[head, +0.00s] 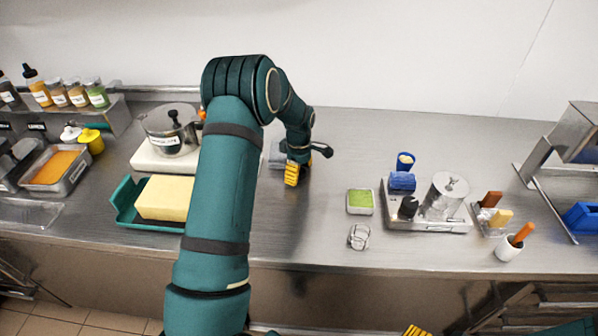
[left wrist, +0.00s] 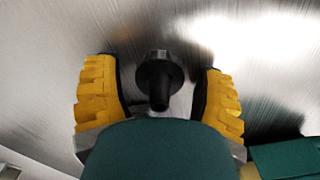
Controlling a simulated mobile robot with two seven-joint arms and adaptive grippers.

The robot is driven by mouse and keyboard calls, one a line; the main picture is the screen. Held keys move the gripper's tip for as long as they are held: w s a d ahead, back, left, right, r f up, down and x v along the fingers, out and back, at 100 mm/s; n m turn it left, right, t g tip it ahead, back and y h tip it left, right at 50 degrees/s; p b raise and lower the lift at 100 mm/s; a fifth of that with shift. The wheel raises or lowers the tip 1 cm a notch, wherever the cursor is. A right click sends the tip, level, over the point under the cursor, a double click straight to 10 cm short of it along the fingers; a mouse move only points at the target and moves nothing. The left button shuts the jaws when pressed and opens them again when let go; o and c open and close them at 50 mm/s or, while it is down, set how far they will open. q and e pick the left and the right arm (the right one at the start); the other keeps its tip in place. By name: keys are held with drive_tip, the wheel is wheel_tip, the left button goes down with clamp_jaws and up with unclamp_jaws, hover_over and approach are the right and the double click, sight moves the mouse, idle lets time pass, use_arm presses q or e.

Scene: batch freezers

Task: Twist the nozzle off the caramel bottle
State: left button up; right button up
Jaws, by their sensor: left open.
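A black nozzle (left wrist: 160,72) with a wide collar and a tapering tip shows in the left wrist view. It lies between the yellow fingers of my left gripper (left wrist: 160,66), with a gap on each side. The gripper is open and holds nothing. No bottle body can be made out around the nozzle, so I cannot tell whether it sits on one. In the head view my left gripper (head: 292,173) is low over the middle of the counter, its fingers partly hidden by the wrist. Only yellow finger parts of my right gripper (head: 418,331) show at the bottom edge.
A butter block (head: 165,198) on a teal tray and a lidded pot (head: 170,130) stand left of my arm. A green-filled dish (head: 360,201), a clear small item (head: 359,237) and a loaded tray (head: 430,224) stand right. Bottles and jars (head: 57,93) line the left shelf.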

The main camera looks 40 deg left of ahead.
use_arm(q)
wheel_tip(320, 180, up, 12)
drive_tip(key=shift+r+p, duration=0.15)
drive_tip(key=shift+p, duration=0.5)
drive_tip(key=shift+r, duration=0.1)
